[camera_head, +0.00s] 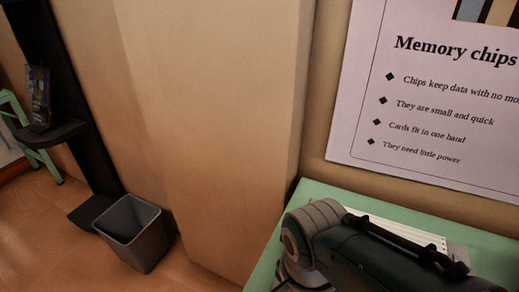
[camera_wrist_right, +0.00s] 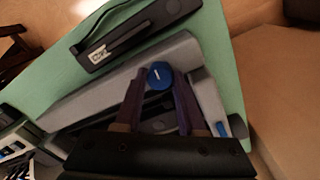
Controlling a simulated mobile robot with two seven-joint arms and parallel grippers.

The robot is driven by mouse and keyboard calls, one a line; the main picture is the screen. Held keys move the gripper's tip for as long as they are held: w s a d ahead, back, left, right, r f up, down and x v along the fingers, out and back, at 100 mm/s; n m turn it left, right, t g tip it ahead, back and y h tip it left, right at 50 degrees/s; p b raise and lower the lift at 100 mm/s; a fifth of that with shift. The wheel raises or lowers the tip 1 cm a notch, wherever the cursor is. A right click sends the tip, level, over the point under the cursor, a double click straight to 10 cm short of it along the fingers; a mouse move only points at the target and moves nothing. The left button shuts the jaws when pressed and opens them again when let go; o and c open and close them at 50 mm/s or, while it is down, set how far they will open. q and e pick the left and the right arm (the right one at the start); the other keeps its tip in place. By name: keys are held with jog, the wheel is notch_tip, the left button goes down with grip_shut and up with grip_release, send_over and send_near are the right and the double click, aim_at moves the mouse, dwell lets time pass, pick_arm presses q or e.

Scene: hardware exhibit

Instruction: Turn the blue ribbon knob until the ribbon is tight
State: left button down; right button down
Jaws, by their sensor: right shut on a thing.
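The blue ribbon knob (camera_wrist_right: 160,75) is small and round with a pale mark across its face. It is on a grey machine (camera_wrist_right: 92,104) on a green tabletop in the right wrist view. My right gripper (camera_wrist_right: 159,82) has one dark purple finger on each side of the knob and is shut on it. The ribbon cannot be made out. The knob and my grippers do not show in the head view. My left gripper is not in view.
A long dark device (camera_wrist_right: 140,30) lies beside the grey machine. A small blue part (camera_wrist_right: 222,129) is at the machine's right end. The green table (camera_head: 312,190) stands below a wall poster (camera_head: 430,110). A grey bin (camera_head: 130,230) stands on the floor at left.

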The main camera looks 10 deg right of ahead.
jog(key=c, duration=0.8)
grip_release()
jog(key=shift+o, duration=0.2)
notch_tip(320, 180, up, 10)
jog(key=p, duration=0.6)
jog(key=shift+w, duration=0.1)
